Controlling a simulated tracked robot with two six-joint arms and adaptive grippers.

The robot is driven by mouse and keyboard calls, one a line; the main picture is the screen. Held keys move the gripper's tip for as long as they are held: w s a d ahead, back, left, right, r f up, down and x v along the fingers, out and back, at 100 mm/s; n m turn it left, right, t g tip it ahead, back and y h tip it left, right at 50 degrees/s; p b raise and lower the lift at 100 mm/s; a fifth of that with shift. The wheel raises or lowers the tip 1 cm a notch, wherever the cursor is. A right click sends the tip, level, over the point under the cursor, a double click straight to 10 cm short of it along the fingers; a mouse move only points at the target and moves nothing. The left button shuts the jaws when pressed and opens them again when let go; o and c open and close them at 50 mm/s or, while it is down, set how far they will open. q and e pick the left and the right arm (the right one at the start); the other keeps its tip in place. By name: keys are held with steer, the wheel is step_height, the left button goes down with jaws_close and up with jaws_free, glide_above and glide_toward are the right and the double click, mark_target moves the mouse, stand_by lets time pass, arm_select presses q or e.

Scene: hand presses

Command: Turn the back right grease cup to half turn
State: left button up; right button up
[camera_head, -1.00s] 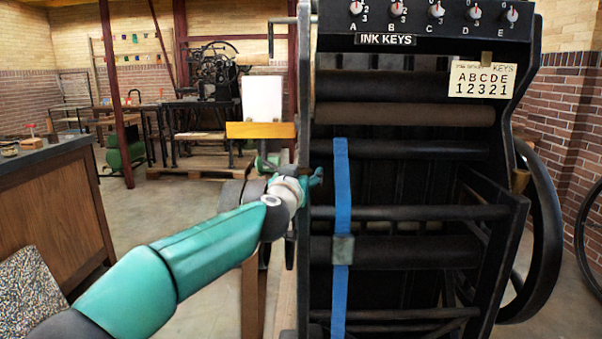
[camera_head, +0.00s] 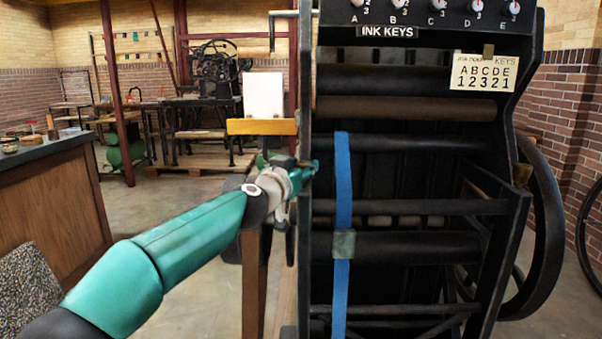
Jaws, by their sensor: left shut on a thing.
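The black press (camera_head: 410,165) stands upright at the centre right. My left arm comes in from the lower left. My left gripper (camera_head: 304,172) is at the left side frame of the press, at mid height, just below an orange-yellow board. Its teal fingers are shut on a small part at that frame, which looks like a grease cup. The fingers and wrist hide the part, so its turn position and any mark on it cannot be read. No other grease cup shows clearly. My right gripper is not in view.
A blue strap (camera_head: 342,220) hangs down the press front. A card (camera_head: 484,73) and a row of ink key knobs (camera_head: 437,6) are at the top. A large flywheel (camera_head: 545,235) is at the right. A wooden counter (camera_head: 55,195) stands left, with clear floor between.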

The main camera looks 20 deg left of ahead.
arm_select(q)
steer(key=shift+a+m+h+b, duration=0.15)
steer(key=shift+m+h+b, duration=0.55)
steer(key=shift+h, duration=0.3)
steer(key=o, duration=1.1)
steer(key=shift+s, duration=0.1)
steer(key=shift+v, duration=5.9)
steer(key=shift+r, duration=0.15)
